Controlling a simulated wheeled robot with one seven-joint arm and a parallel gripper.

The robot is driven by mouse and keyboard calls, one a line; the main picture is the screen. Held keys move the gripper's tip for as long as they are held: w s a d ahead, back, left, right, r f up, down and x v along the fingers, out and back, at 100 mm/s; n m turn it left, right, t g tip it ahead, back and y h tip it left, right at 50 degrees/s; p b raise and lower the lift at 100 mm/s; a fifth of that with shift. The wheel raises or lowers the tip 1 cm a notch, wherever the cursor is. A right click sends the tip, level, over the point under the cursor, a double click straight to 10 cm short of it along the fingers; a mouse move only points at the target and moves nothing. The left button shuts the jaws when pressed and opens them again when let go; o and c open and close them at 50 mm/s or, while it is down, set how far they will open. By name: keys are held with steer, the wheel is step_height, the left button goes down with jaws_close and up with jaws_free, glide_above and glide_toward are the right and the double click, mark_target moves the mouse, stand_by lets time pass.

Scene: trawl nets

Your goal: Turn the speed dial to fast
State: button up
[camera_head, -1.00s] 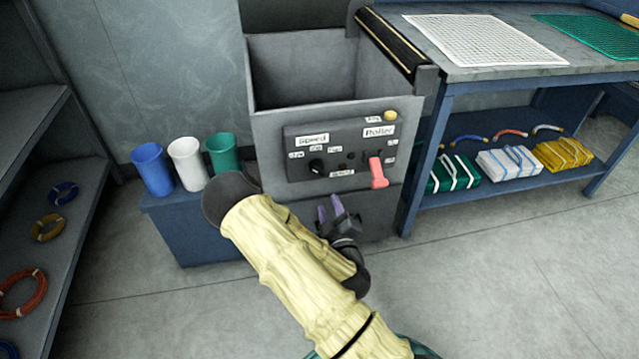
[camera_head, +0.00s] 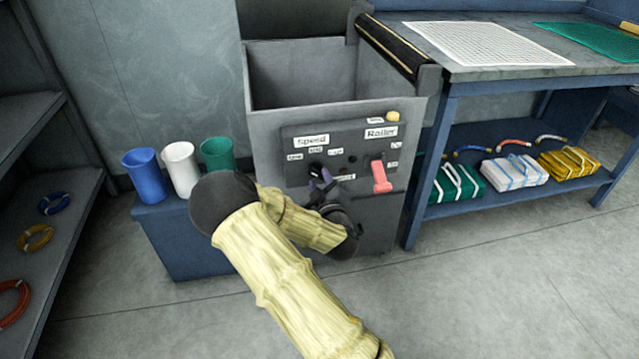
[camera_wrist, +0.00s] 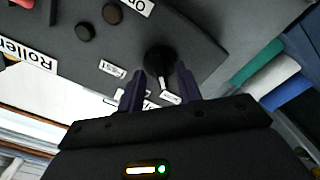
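The speed dial is a round black knob (camera_head: 316,168) under the "Speed" label on the dark control panel (camera_head: 345,135). In the wrist view the dial (camera_wrist: 159,58) shows a pale pointer mark toward the small label beside the right finger, which looks like "slow". A label reading "fast" (camera_wrist: 112,69) lies to the left of the dial there. My gripper (camera_head: 319,181) is at the panel, just below the dial. In the wrist view my gripper (camera_wrist: 160,76) is open, its purple fingers on either side of the dial's lower part. Contact cannot be told.
A red roller lever (camera_head: 381,178) sticks out right of the dial, and a yellow button (camera_head: 393,117) sits above it. Blue (camera_head: 146,176), white (camera_head: 181,168) and green (camera_head: 217,154) cups stand at left. A blue workbench (camera_head: 430,185) stands at right.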

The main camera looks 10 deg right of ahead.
steer(key=shift+w, duration=0.55)
steer(key=shift+c, duration=0.2)
jaws_close()
